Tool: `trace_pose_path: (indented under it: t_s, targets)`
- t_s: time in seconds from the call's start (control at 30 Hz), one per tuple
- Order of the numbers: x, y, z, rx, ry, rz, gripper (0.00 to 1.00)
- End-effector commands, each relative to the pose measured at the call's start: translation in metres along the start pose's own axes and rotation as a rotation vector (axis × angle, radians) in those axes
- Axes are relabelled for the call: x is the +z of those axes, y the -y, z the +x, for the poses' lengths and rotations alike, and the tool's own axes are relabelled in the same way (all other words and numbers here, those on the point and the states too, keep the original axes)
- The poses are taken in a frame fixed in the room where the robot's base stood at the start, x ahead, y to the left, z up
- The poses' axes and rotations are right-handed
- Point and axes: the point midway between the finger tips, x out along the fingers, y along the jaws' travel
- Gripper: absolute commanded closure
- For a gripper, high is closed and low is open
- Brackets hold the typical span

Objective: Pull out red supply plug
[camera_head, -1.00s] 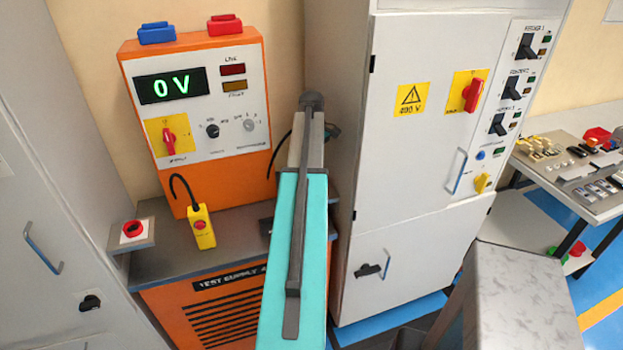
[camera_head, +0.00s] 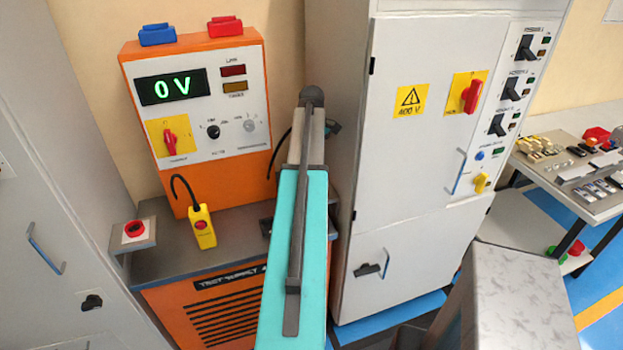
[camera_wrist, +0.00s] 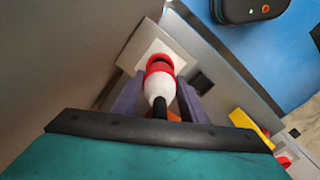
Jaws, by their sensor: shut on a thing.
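The red supply plug (camera_wrist: 160,88), with a red collar, a white body and a black cable end, shows in the wrist view. It points at a pale square socket plate (camera_wrist: 148,43) on a grey surface; I cannot tell how deep it sits. My gripper (camera_wrist: 158,98) has its two dark purple fingers on either side of the plug and is shut on it.
The orange test supply (camera_head: 199,110) reads 0 V. A grey cabinet (camera_head: 415,150) stands close to the right of my arm. A parts table (camera_head: 590,205) is at far right.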

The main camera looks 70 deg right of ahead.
Motion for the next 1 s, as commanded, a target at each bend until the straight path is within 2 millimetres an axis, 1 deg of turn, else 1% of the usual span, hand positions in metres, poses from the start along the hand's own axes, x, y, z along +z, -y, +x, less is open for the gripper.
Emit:
trace_pose_path:
  t_s: [0.03,0.53,0.67,1.0]
  targets:
    - [0.000,0.000,-0.007,0.001,0.000,0.000,0.88]
    - [0.000,0.000,-0.039,0.000,0.000,0.000,0.88]
    - [0.000,0.000,-0.042,0.000,0.000,0.000,0.88]
    - [0.000,0.000,-0.041,0.000,0.000,0.000,0.88]
